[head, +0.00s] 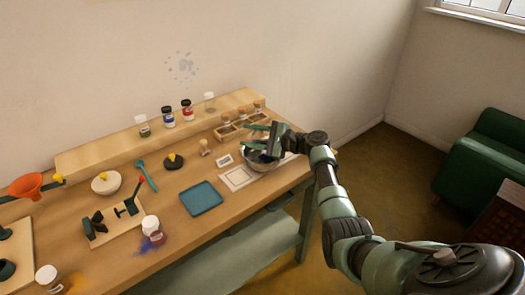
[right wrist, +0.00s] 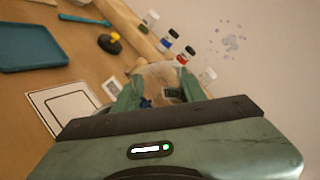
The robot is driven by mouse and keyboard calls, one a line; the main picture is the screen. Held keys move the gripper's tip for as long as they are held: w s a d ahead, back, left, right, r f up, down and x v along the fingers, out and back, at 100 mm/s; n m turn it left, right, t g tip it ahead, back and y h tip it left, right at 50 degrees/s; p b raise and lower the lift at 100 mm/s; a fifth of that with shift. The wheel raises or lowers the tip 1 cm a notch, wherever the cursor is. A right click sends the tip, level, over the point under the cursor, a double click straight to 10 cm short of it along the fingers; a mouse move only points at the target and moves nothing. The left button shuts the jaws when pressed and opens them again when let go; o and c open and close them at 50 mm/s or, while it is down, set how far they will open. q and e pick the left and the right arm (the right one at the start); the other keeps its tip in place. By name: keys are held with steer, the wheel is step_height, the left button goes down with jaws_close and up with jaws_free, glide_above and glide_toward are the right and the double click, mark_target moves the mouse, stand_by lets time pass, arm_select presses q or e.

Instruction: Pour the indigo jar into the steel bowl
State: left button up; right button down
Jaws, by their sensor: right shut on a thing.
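The steel bowl (head: 259,161) stands at the right part of the table, partly hidden under my right gripper. My right gripper (head: 256,139) is over the bowl and shut on a clear jar, which I take to be the indigo jar. In the right wrist view the clear rim of the jar (right wrist: 158,72) shows between the fingers (right wrist: 158,92), with a little dark blue below it. I cannot tell the jar's exact tilt or how much powder is in it. My left gripper is not in view.
A raised shelf (head: 88,160) at the back holds several jars, including a blue-labelled one (head: 168,117) and a red-labelled one (head: 187,111). A wooden rack (head: 228,131) stands behind the bowl. A teal tray (head: 201,198) lies left of it. Blue powder surrounds a front jar (head: 152,229).

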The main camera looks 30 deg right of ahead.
steer(key=shift+d+m, duration=0.1)
steer(key=shift+m, duration=0.2)
stand_by(0.7)
